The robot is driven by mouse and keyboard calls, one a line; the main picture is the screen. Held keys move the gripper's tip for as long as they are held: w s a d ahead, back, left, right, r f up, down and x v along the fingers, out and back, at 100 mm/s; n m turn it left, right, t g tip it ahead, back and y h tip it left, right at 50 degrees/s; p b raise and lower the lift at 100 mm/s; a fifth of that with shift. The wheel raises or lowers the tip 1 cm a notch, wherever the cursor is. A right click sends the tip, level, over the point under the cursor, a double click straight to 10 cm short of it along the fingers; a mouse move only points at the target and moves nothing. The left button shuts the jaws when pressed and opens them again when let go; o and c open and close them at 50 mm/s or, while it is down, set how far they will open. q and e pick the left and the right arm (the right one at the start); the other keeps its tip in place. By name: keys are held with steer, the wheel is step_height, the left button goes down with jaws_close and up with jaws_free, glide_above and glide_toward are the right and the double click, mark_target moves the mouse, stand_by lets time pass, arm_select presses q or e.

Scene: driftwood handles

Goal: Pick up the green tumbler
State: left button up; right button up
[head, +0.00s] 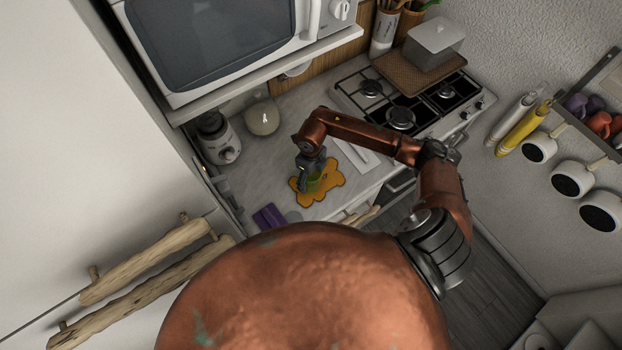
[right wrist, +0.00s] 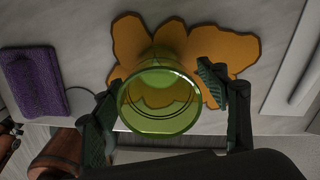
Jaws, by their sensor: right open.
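The green tumbler (right wrist: 160,98) is see-through and stands on an orange flower-shaped mat (right wrist: 246,50) in the right wrist view. In the head view the tumbler (head: 313,184) is partly hidden by my right gripper (head: 308,180), which reaches down at it above the mat (head: 325,192). In the right wrist view my right gripper (right wrist: 165,100) is open, with one finger on each side of the tumbler. I cannot tell whether the fingers touch it. My left gripper does not show in either view.
A purple sponge-like block (right wrist: 36,81) lies left of the mat. A white board (head: 358,152) lies right of it. A gas stove (head: 400,95), a blender (head: 217,138) and a pale round kettle-like item (head: 263,118) stand farther back. A microwave (head: 220,40) sits on a shelf above.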

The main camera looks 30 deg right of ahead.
mark_target(311, 179)
steer(key=shift+f, duration=1.3)
steer(key=shift+c, duration=0.4)
steer(key=c, duration=1.4)
steer(key=shift+r, duration=0.1)
